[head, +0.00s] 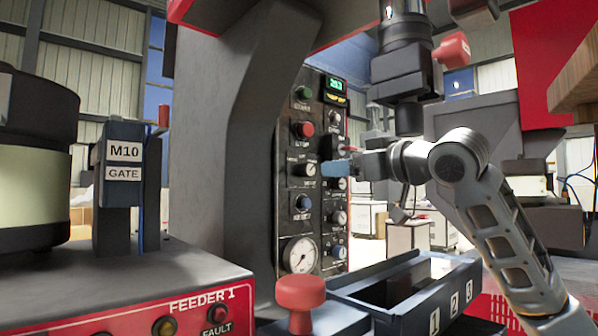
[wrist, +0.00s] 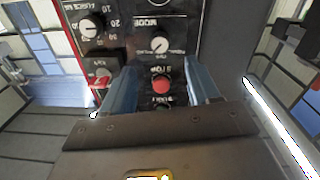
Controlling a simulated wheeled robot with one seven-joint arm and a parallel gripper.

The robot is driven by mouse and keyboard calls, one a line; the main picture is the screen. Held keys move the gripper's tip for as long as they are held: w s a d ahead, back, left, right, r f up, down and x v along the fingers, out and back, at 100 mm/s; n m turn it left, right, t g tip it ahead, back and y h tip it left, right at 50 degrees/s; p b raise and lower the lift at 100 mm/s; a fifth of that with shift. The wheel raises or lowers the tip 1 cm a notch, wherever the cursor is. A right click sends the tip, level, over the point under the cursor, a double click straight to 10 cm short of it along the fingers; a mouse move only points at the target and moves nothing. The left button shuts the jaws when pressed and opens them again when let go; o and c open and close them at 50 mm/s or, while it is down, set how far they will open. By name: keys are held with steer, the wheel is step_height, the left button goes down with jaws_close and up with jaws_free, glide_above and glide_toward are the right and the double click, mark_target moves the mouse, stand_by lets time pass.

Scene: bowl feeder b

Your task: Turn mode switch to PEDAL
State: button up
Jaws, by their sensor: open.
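In the head view the knob (head: 307,169) sits on the black control panel (head: 284,225), below a red button. My gripper (head: 323,168) is at the panel's face, with its blue fingers near the knob's height. In the wrist view my gripper (wrist: 162,68) is open and empty, its fingers either side of the knob's column; contact cannot be told.
A red stop button (wrist: 162,85) shows between the fingers in the wrist view. A numbered dial (wrist: 91,26) is beside the mode switch. The head view shows a gauge (head: 299,254) lower on the panel and a blue-edged numbered bin (head: 408,285) below my arm.

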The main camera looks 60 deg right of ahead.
mark_target(310, 169)
steer(key=x, duration=0.8)
steer(key=shift+w, duration=0.1)
steer(key=shift+c, duration=0.2)
steer(key=c, duration=1)
